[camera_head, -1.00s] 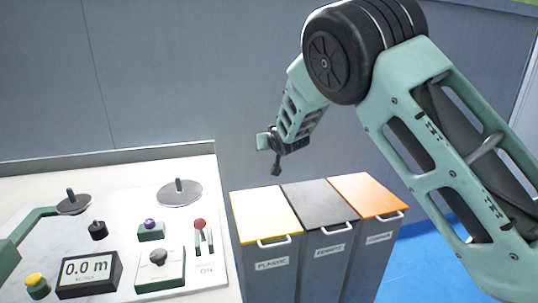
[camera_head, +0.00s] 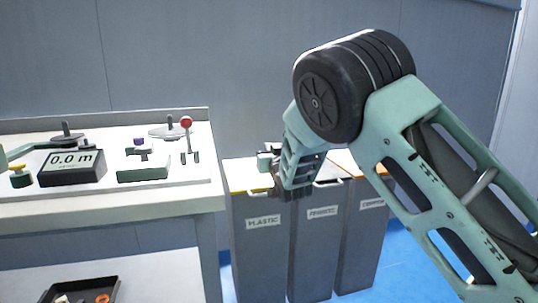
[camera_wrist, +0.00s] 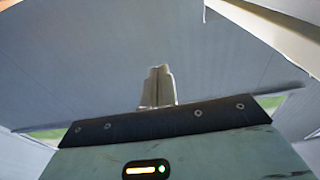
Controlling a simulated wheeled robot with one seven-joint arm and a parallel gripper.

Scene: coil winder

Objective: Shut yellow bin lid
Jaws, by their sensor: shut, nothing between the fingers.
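The yellow lid (camera_head: 243,178) lies flat on top of the grey bin labelled PLASTIC (camera_head: 262,255) in the head view. Its right part is hidden behind my gripper and wrist. My gripper (camera_head: 290,196) is low over the bins, near the front top edge between the yellow-lidded bin and the middle bin; I cannot tell whether it touches the lid. In the wrist view my gripper's two fingers (camera_wrist: 158,72) are together and empty, in front of a plain grey surface.
Two more labelled grey bins stand to the right, the middle bin (camera_head: 318,250) and the orange-lidded bin (camera_head: 365,235). A white workbench (camera_head: 120,207) with a meter (camera_head: 72,168) and a red-knobbed lever (camera_head: 187,135) stands close on the left. Blue floor shows at right.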

